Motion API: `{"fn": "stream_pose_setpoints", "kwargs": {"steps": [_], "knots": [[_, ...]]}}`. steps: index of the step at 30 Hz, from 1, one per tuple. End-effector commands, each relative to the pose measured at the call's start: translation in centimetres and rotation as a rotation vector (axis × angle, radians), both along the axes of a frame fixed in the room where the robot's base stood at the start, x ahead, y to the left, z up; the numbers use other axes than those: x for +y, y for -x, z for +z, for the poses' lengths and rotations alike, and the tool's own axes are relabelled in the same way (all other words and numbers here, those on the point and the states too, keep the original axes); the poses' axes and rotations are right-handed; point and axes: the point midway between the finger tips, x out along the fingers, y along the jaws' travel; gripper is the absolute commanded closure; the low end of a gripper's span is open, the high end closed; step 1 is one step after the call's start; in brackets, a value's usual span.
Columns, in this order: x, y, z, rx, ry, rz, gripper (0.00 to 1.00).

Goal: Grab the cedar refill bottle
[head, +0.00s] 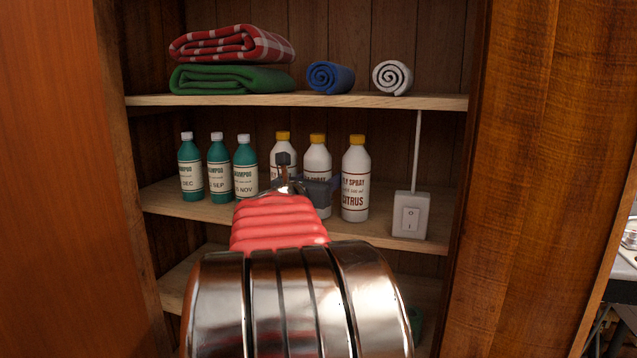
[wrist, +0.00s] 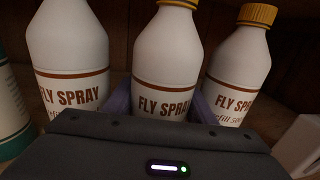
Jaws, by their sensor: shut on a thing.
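Three white fly spray bottles with yellow caps stand in a row on the middle shelf. My gripper (head: 318,188) is shut on the middle fly spray bottle (head: 317,158), with a finger on each side of it in the wrist view (wrist: 163,60). The scent word on that bottle is hidden behind my gripper. The left fly spray bottle (head: 283,149) is partly covered by my arm, and its scent word is hidden too. The right fly spray bottle (head: 355,180) reads CITRUS. No label reading cedar is visible. The held bottle looks upright, level with its neighbours.
Several green shampoo bottles (head: 218,170) stand left of the sprays. A white switch box (head: 409,214) with a cable is at the right. Folded blankets (head: 232,45) and rolled cloths lie on the upper shelf (head: 300,99). Neighbouring spray bottles stand close to my fingers.

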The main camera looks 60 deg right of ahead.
Motion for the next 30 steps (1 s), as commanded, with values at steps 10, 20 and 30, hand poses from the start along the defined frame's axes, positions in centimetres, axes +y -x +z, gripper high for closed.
{"fn": "stream_pose_setpoints", "kwargs": {"steps": [10,20,30], "knots": [[0.0,0.0,1.5,-0.002,0.003,0.000,0.90],[0.9,-0.1,3.7,-0.002,0.003,0.002,0.90],[5.7,0.0,3.8,-0.003,0.004,0.004,0.90]]}}
